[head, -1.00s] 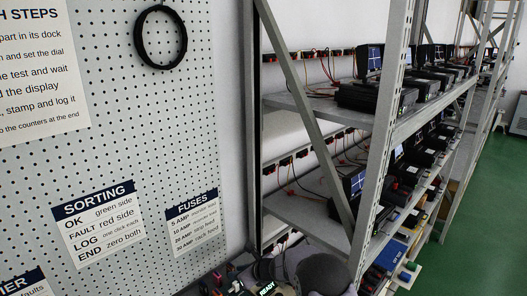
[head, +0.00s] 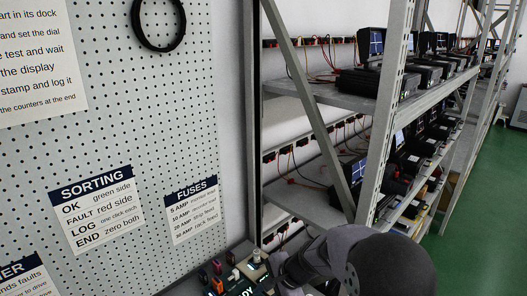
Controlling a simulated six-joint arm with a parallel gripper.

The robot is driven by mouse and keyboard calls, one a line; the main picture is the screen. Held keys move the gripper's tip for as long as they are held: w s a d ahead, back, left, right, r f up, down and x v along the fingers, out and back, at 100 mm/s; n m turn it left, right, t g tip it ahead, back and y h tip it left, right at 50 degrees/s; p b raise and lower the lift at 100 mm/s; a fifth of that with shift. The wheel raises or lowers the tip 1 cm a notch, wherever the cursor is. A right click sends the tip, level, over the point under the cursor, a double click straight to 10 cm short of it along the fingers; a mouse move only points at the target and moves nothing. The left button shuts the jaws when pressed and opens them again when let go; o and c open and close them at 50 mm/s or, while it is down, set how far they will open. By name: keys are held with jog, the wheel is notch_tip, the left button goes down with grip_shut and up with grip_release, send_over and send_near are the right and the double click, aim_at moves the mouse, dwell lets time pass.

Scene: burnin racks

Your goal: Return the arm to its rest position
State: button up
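My arm shows at the lower right of the head view, as grey links with a large dark rounded joint. Its fingertips do not show, so I cannot see whether my gripper holds anything. The arm is in front of the rack's lower part and over the right end of the workbench (head: 190,288). Part of the bench behind it is hidden.
A device with a partly hidden lit display (head: 241,291) and small red and orange parts (head: 216,284) are at the bottom edge. A pegboard (head: 110,140) with signs and a black ring (head: 140,36) stands left. A metal rack (head: 388,110) of black units stands right, beside green floor (head: 478,200).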

jog(key=s+d+n+g+h+b, duration=0.1)
jog(key=s+d+n+h, duration=0.1)
jog(key=s+d+n, duration=0.4)
jog(key=s+d+f+n+g+h+b, duration=0.1)
jog(key=s+d+n+h, duration=0.2)
jog(key=s+d+n, duration=0.4)
jog(key=shift+s+d+f+g, duration=0.3)
jog(key=shift+s+d, duration=0.8)
jog(key=shift+s, duration=3.45)
